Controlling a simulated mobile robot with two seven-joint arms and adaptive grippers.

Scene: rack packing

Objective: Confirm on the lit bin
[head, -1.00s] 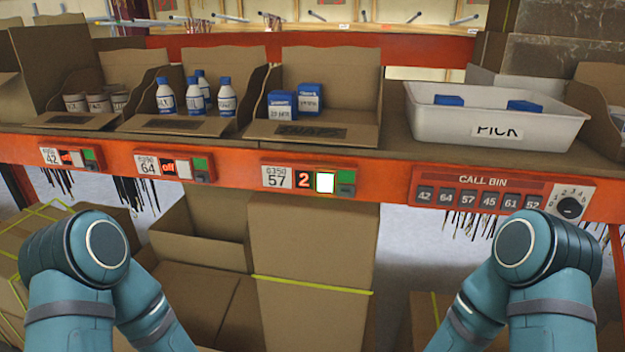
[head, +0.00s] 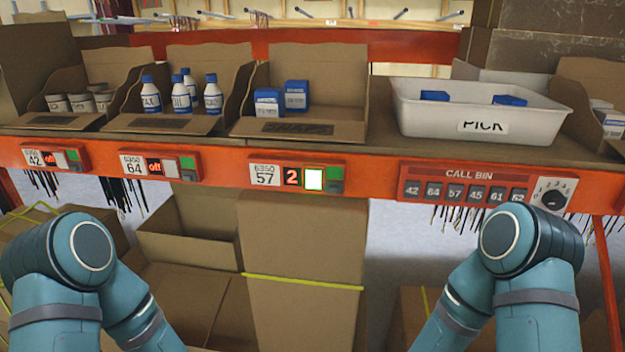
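The lit bin is the cardboard bin (head: 345,128) with two blue-and-white boxes (head: 296,95) inside. Below it on the orange rail is its module (head: 297,177), labelled 57, with a red "2", a white lit square button (head: 314,179) and a green patch with a dark button under it. The modules for 42 (head: 54,158) and 64 (head: 160,166) read "off". The white PICK tote (head: 478,112) stands to the right and holds two blue-topped boxes (head: 509,100). My two arms show at the lower left and lower right; neither gripper is in view.
A CALL BIN panel (head: 470,186) with numbered keys and a dial (head: 553,195) is on the rail at the right. Bins of white bottles (head: 183,92) and jars (head: 78,102) stand left. Cardboard boxes (head: 302,240) fill the space under the shelf, between my arms.

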